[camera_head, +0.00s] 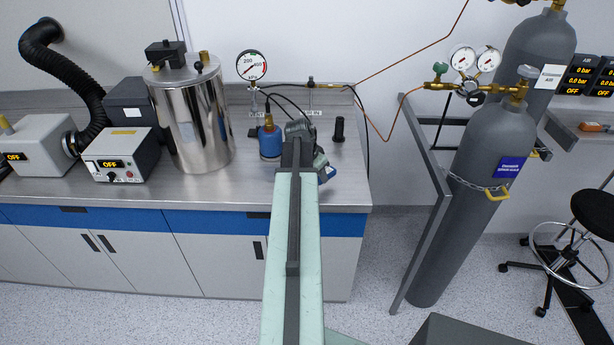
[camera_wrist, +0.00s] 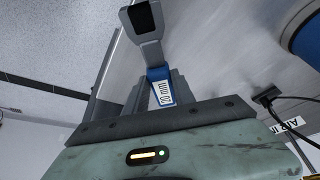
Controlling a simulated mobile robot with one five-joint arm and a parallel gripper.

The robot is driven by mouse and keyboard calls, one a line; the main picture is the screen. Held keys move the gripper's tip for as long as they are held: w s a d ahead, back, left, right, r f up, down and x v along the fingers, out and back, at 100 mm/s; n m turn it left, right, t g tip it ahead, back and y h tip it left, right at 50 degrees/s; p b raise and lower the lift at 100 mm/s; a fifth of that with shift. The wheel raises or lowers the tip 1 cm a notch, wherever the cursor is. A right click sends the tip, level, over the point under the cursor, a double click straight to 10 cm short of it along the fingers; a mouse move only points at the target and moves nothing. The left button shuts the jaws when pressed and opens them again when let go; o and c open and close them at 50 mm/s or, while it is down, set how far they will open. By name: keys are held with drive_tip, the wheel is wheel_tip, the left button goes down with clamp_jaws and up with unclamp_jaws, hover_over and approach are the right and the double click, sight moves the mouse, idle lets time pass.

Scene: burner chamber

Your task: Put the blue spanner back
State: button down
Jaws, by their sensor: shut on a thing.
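My gripper (camera_wrist: 160,82) is shut on the blue spanner (camera_wrist: 162,93) in the wrist view. The spanner has a blue handle part marked "20 mm" and a grey head with a dark end, reaching away beyond the fingers. In the head view my gripper (camera_head: 304,138) is over the right end of the steel bench (camera_head: 215,180), and my arm hides much of it. A small blue and grey part that looks like the spanner (camera_head: 328,174) shows just right of the arm, near the bench's front edge.
A blue-based fitting (camera_head: 270,141) with hoses stands just left of my gripper, and a black upright piece (camera_head: 339,129) to its right. A steel vessel (camera_head: 190,115) is further left. Grey gas cylinders (camera_head: 460,200) stand right of the bench, with open floor between.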

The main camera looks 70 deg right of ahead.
drive_tip(key=shift+w+d, duration=0.55)
drive_tip(key=shift+d, duration=0.1)
drive_tip(key=shift+w+d, duration=0.1)
drive_tip(key=shift+d, duration=0.2)
drive_tip(key=f+b, duration=0.3)
drive_tip(key=shift+w+d+f, duration=0.15)
drive_tip(key=shift+d+f, duration=0.15)
drive_tip(key=shift+f+b, duration=0.3)
drive_tip(key=shift+b, duration=0.25)
drive_tip(key=shift+w+a+r, duration=0.1)
drive_tip(key=shift+w+r, duration=0.1)
drive_tip(key=shift+f, duration=0.15)
drive_tip(key=c, duration=1.1)
unclamp_jaws()
drive_tip(key=shift+o, duration=0.2)
